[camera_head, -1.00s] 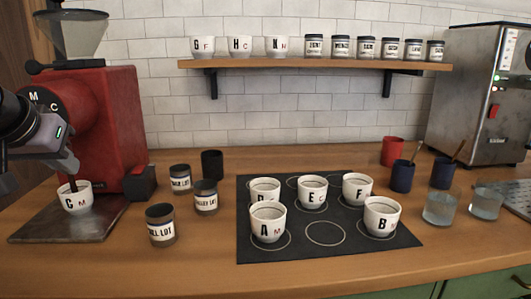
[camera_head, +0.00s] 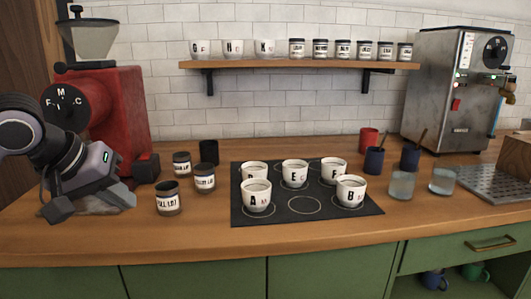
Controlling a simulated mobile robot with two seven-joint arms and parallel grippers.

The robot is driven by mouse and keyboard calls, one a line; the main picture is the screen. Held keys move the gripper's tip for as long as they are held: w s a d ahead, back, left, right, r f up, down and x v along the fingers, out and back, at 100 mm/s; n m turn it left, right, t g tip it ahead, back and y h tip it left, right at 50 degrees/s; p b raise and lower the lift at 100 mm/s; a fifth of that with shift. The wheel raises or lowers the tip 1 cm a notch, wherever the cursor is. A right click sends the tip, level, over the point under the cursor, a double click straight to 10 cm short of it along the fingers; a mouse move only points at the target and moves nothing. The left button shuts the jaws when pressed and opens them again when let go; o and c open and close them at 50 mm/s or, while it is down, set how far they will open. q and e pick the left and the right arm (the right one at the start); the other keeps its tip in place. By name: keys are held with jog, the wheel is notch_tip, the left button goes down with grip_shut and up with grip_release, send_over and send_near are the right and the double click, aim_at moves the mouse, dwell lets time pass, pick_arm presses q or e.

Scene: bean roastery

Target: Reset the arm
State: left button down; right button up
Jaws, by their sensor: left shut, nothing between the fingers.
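My left arm comes in from the left, and its grey and black left gripper (camera_head: 90,203) is in front of the red grinder's base. The gripper is shut with nothing held, tilted downward at the counter's left end. The cup marked C, seen earlier under the grinder, is hidden behind it. The red grinder (camera_head: 118,108) stands just behind my arm, with a dial marked F, M and C. My right gripper is not in view.
A dark mat (camera_head: 303,208) holds several lettered white cups. Labelled jars, such as the nearest jar (camera_head: 168,198), stand right of my gripper. Glasses of water (camera_head: 401,185), dark mugs (camera_head: 373,160) and a steel machine (camera_head: 455,90) are at the right. The front counter strip is clear.

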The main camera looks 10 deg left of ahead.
pick_arm(q)
jog(key=s+d+f+n+g+h+p, duration=0.1)
jog(key=s+d+n+g+h+p, duration=0.15)
jog(key=d+n+h, duration=0.75)
jog(key=s+d+f+n+g+h+p, duration=0.15)
jog(key=s+d+n+h, duration=0.35)
jog(key=d, duration=0.8)
jog(key=w+a+f+n+t+y+p, duration=0.1)
jog(key=w+a+f+n+t+y, duration=0.25)
jog(key=n, duration=0.75)
jog(key=a+f+n+t+y+p, duration=0.15)
jog(key=f+n+t, duration=0.4)
jog(key=n, duration=0.65)
jog(key=w+a+f+n+t+y, duration=0.25)
jog(key=n+t, duration=0.25)
jog(key=n, duration=0.6)
jog(key=s+a+f+n+g+y+p, duration=0.1)
jog(key=s+f+n+g+y, duration=0.2)
jog(key=s+f+n, duration=0.4)
jog(key=s+a+f+n+g+y+p, duration=0.1)
jog(key=s+a+f+n+g+y, duration=0.1)
jog(key=s+f+n, duration=0.6)
notch_tip(320, 180, down, 5)
jog(key=shift+s+a+r+n+g+y, duration=0.15)
jog(key=shift+s+a+n+g+y, duration=0.15)
jog(key=shift+n+g+y, duration=0.65)
jog(key=shift+t+y, duration=0.3)
jog(key=shift+t, duration=0.05)
